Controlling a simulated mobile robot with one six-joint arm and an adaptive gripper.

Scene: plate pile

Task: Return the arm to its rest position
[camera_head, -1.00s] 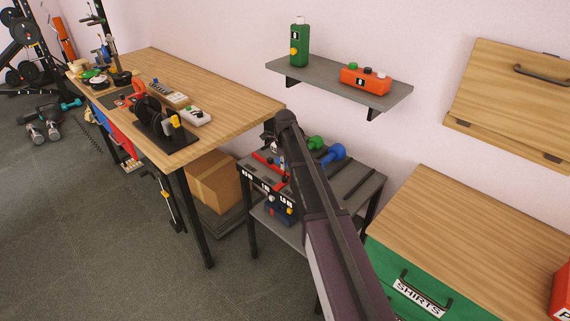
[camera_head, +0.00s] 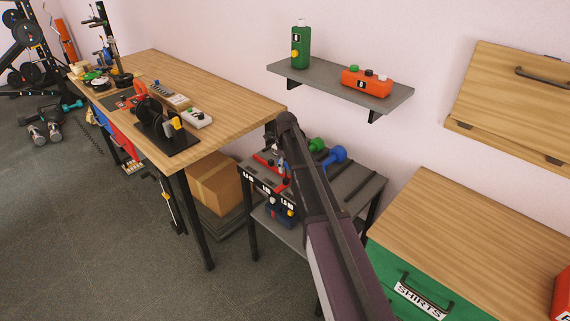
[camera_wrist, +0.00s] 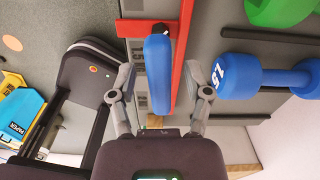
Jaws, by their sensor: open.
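My gripper (camera_wrist: 159,80) is open in the wrist view, with its two grey fingers apart. A blue flat piece (camera_wrist: 158,75), seen edge-on, appears between the fingers. It stands over a red rack (camera_wrist: 140,27) on the grey stand; I cannot tell whether the fingers touch it. In the head view my arm reaches over the small grey stand (camera_head: 358,186), hiding part of it. The gripper is mostly hidden behind the arm there, low near the red rack (camera_head: 265,162).
A blue dumbbell (camera_head: 336,154) and a green dumbbell (camera_head: 316,144) lie on the stand beside my arm. A wooden workbench (camera_head: 225,95) stands left. A wall shelf (camera_head: 320,82) holds a green bottle (camera_head: 301,48) and an orange box (camera_head: 366,82). A green-drawer cabinet (camera_head: 480,230) stands right.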

